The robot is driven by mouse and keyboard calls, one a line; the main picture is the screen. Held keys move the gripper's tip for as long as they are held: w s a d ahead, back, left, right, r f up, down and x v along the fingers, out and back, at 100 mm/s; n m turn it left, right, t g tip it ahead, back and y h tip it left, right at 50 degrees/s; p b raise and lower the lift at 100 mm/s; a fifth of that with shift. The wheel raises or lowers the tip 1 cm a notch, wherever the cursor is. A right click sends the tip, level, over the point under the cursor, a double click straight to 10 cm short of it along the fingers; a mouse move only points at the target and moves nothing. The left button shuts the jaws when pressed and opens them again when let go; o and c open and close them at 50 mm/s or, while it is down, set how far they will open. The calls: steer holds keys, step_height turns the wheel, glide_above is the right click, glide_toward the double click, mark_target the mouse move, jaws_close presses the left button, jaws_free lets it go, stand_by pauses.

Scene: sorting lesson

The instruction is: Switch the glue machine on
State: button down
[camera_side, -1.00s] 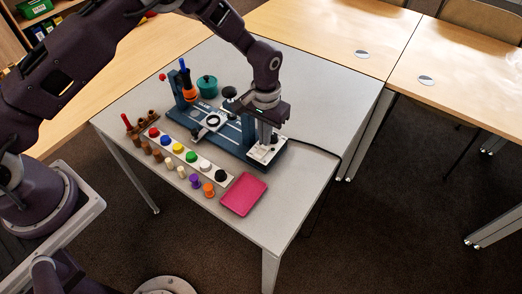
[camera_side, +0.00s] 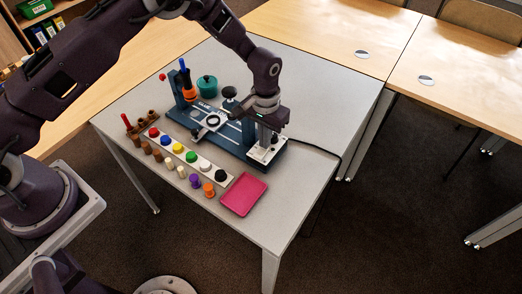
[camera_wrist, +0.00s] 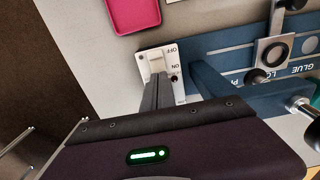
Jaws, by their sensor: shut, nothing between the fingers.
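The glue machine (camera_side: 225,133) is a long blue base lettered GLUE on the grey table, with its blue bed also in the wrist view (camera_wrist: 235,38). At its near right end is a white switch plate (camera_wrist: 146,50), marked ON and OFF, with a pale rocker switch (camera_wrist: 157,64). My gripper (camera_side: 263,143) points down over this plate. In the wrist view my gripper's fingers (camera_wrist: 158,78) are together, with nothing between them, their tips at the ON side of the rocker. I cannot tell whether they touch it. The fingers hide part of the plate.
A pink tray (camera_side: 243,195) lies in front of the switch end. A strip of coloured caps (camera_side: 190,157) and several small pegs run along the table's near left side. A teal pot (camera_side: 206,85) stands behind the machine. The table's right side is mostly clear.

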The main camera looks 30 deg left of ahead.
steer(key=shift+f, duration=0.3)
steer(key=shift+r, duration=0.1)
step_height(320, 180, up, 8)
stand_by(0.7)
